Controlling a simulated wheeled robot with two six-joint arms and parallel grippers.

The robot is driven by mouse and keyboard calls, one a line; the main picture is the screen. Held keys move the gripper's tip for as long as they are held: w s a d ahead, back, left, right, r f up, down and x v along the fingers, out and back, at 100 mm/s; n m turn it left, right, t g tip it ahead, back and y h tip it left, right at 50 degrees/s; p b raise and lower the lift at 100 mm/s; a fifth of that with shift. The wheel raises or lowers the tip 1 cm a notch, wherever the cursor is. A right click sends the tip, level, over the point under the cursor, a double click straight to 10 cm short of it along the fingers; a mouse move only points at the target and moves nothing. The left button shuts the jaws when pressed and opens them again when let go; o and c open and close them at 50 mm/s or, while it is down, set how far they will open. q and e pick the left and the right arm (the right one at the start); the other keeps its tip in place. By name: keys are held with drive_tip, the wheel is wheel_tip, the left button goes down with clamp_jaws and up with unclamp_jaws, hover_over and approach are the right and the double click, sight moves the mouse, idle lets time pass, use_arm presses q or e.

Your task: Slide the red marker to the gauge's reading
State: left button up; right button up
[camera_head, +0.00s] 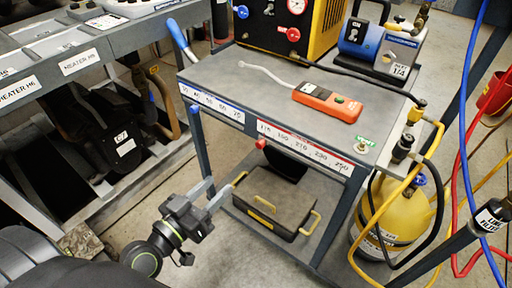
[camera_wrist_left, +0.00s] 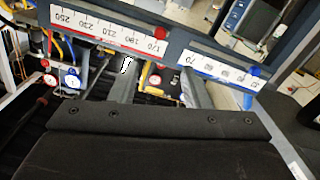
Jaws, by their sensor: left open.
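The red marker (camera_head: 261,143) shows as a small red knob just under the left end of the red-edged scale strip (camera_head: 300,147), near its 170 end. In the left wrist view, a red knob (camera_wrist_left: 159,33) sits by the 170 end of that strip, seen upside down. A white-faced gauge with a red rim (camera_head: 297,5) is cut by the head view's top edge, and its reading is too small to tell. My left gripper (camera_head: 221,185) is open and empty, below and left of the marker; its spread fingers also show in the left wrist view (camera_wrist_left: 160,78). My right gripper is out of view.
The cart top (camera_head: 225,75) holds an orange handheld meter (camera_head: 328,102). A blue-edged scale strip (camera_head: 211,103) is left of the red one. A dark case (camera_head: 275,203) sits on the lower shelf. A yellow cylinder (camera_head: 392,215) and hoses crowd the right. Open floor lies left of the cart.

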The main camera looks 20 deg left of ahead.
sight(258, 146)
use_arm(q)
drive_tip(key=p+x, duration=0.3)
drive_tip(key=x, duration=1.2)
drive_tip(key=shift+w+d, duration=0.15)
drive_tip(key=shift+w, duration=0.25)
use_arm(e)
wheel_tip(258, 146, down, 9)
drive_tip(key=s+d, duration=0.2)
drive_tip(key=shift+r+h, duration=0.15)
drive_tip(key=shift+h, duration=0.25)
use_arm(q)
clamp_jaws()
